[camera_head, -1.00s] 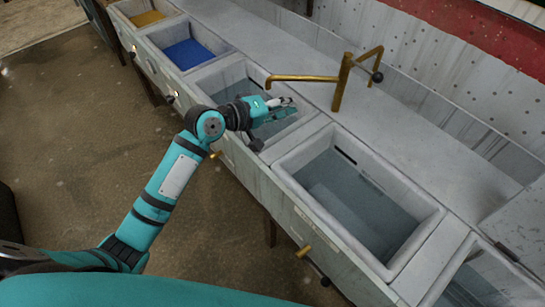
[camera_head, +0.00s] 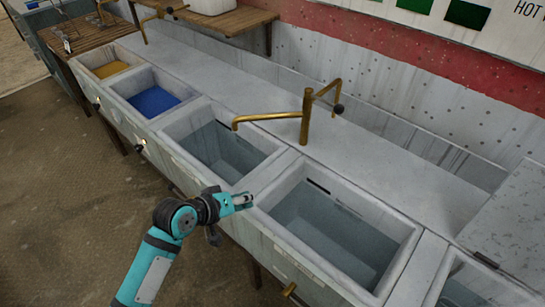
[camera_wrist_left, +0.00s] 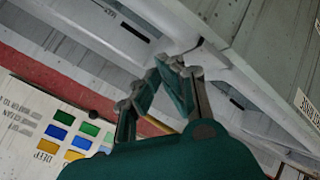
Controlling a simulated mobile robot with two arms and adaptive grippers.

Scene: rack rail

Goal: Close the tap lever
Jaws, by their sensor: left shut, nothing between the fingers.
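A brass tap (camera_head: 305,118) stands on the grey ledge behind the basins, its long spout pointing left over a water-filled basin. Its bent brass lever (camera_head: 326,88) sticks out to the right and back, with a black knob (camera_head: 338,108) on its end. My left gripper (camera_head: 246,199) is shut and empty near the front edge between two basins, well below and left of the lever and apart from it. The left wrist view shows its fingertips (camera_wrist_left: 170,63) closed together. I cannot clearly make out the lever there. My right gripper is in neither view.
Large basins (camera_head: 262,200) lie in a row along the trough, with blue and yellow ones at the far left. Another brass tap (camera_head: 143,28) stands far left. A white container (camera_head: 212,5) sits on a wooden shelf. The ledge right of the tap is clear.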

